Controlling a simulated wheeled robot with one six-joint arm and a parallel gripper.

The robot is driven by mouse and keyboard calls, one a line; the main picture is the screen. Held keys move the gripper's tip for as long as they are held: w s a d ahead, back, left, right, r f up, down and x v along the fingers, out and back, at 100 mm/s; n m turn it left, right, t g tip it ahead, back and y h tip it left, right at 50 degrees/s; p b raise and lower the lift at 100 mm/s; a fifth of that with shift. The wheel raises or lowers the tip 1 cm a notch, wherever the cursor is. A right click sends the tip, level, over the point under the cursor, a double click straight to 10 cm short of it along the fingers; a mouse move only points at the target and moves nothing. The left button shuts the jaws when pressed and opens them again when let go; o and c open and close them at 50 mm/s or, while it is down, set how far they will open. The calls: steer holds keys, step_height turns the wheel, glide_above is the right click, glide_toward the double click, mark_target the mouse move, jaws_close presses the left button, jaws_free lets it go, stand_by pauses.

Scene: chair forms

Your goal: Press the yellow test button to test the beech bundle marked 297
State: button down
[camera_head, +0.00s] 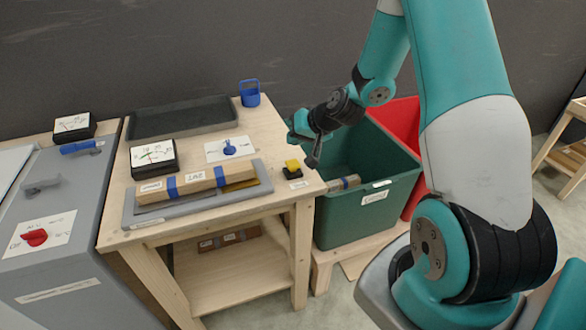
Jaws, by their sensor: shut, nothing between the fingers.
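The yellow test button (292,165) sits on a black base near the right front corner of the wooden table (262,122). A light wood bundle (198,184) with blue bands lies on a grey plate (148,215) left of the button. Its label seems to read 297, though the print is small. A black-framed dial meter (153,157) stands behind the bundle's left end. My gripper (312,162) is shut and empty. In the picture its tip is just right of the button and slightly above it; I cannot tell whether they touch.
A green bin (378,208) holding a banded bundle stands right of the table, with a red bin (408,112) behind it. A dark tray (180,118), a blue holder (250,93) and a blue knob (229,148) are on the table. A grey cabinet (60,195) stands left.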

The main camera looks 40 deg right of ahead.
mark_target(295, 162)
steer(key=shift+f+b, duration=1.2)
steer(key=shift+f, duration=0.75)
stand_by(0.4)
steer(key=shift+f+b, duration=0.45)
steer(key=shift+f+b, duration=0.8)
steer(key=shift+f, duration=0.15)
stand_by(0.8)
steer(key=shift+r, duration=0.1)
steer(key=shift+r+p, duration=1.05)
steer(key=shift+r, duration=0.25)
steer(key=shift+r+p, duration=1.9)
steer(key=shift+r, duration=0.65)
